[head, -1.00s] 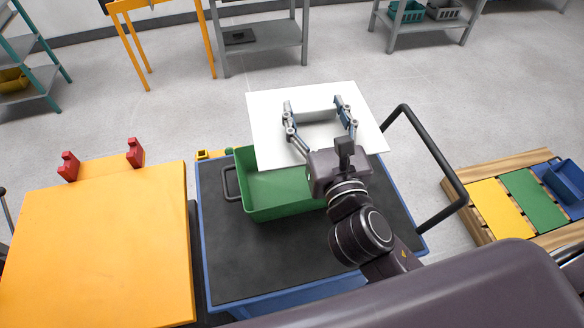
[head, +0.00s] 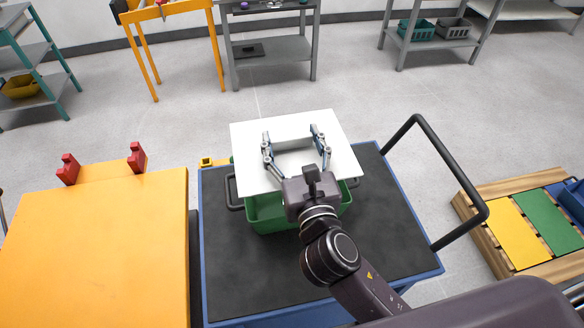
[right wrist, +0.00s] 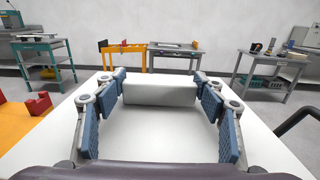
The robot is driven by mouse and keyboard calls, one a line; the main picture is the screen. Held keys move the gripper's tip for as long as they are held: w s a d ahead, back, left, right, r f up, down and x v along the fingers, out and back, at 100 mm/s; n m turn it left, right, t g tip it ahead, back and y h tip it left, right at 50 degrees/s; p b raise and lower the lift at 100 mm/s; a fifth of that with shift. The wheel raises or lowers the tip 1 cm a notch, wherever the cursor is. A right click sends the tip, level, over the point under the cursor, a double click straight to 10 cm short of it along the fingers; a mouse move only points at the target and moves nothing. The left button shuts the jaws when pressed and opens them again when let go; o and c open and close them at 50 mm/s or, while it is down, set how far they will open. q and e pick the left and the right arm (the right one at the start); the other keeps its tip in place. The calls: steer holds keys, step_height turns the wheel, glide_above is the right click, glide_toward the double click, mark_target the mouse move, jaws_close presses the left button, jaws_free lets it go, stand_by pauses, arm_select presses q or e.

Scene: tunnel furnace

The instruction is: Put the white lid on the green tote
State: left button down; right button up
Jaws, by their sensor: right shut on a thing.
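The white lid (head: 343,158) is a flat square panel with a raised white block handle (right wrist: 160,91). My right gripper (head: 295,146) is shut on the handle, with blue finger pads at its two ends. The green tote (head: 268,216) sits on the cart. The lid is over the tote and hides most of it; the front wall and part of the right side show below the lid's near edge. From these views I cannot tell whether the lid touches the rim. The lid looks slightly turned relative to the tote. My left gripper is not in view.
The cart has a dark top (head: 245,275) and a black push handle (head: 470,185) at right. An orange table (head: 95,245) with red blocks (head: 137,158) stands at left. A pallet with yellow and green panels (head: 520,232) lies at right. The cart's front is clear.

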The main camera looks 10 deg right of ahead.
step_height(320, 180, down, 7)
steer(key=shift+f+b, duration=0.2)
steer(key=shift+b, duration=0.95)
steer(key=shift+f, duration=0.1)
steer(key=shift+f+b, duration=0.3)
steer(key=shift+f, duration=0.25)
steer(key=o, duration=1.2)
steer(key=shift+o, duration=0.2)
steer(key=shift+r, duration=0.1)
